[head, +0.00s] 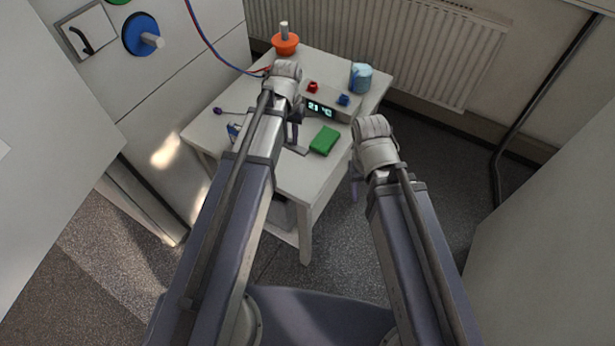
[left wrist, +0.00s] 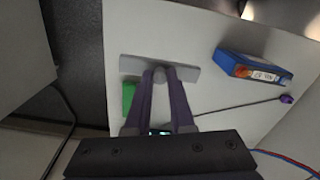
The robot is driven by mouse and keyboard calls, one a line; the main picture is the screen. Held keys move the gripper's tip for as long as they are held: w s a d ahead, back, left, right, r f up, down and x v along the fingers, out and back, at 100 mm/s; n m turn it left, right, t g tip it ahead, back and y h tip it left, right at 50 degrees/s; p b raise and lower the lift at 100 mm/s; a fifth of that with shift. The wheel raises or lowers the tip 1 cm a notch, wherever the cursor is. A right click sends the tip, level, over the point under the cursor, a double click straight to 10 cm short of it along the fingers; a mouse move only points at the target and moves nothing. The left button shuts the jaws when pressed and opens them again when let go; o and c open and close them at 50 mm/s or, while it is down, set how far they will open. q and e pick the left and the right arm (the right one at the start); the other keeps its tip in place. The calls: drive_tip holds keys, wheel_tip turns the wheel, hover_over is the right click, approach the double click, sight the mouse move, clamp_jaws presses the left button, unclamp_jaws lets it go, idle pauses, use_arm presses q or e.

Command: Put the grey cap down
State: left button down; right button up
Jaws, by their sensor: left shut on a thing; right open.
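The grey cap is a flat grey plate with a small round knob; it shows in the left wrist view (left wrist: 188,72) and, partly hidden by my arm, in the head view (head: 299,150). My left gripper (left wrist: 160,78) is shut on its knob, with the purple fingers pointing down at the white table (head: 325,175). In the head view the left gripper (head: 294,133) is over the table's near part. I cannot tell whether the plate touches the tabletop. My right gripper (head: 355,187) is open, beside the table's right edge, mostly hidden by its own wrist.
A blue battery box (left wrist: 252,68) and a thin dark rod with a purple end (left wrist: 286,99) lie near the cap. A green block (head: 325,140), a display device (head: 320,108), a light-blue cup (head: 361,77) and an orange object (head: 285,43) stand on the table.

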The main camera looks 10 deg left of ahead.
use_arm(q)
drive_tip(key=shift+d+f, duration=0.1)
drive_tip(key=shift+d, duration=0.05)
drive_tip(key=shift+f, duration=0.3)
wheel_tip(320, 180, down, 10)
drive_tip(key=b, duration=1)
drive_tip(key=shift+r, duration=0.3)
drive_tip(key=c, duration=1.2)
unclamp_jaws()
drive_tip(key=shift+f, duration=0.2)
drive_tip(key=shift+c, duration=0.2)
drive_tip(key=o, duration=0.5)
drive_tip(key=shift+c, duration=0.2)
drive_tip(key=shift+r, duration=0.1)
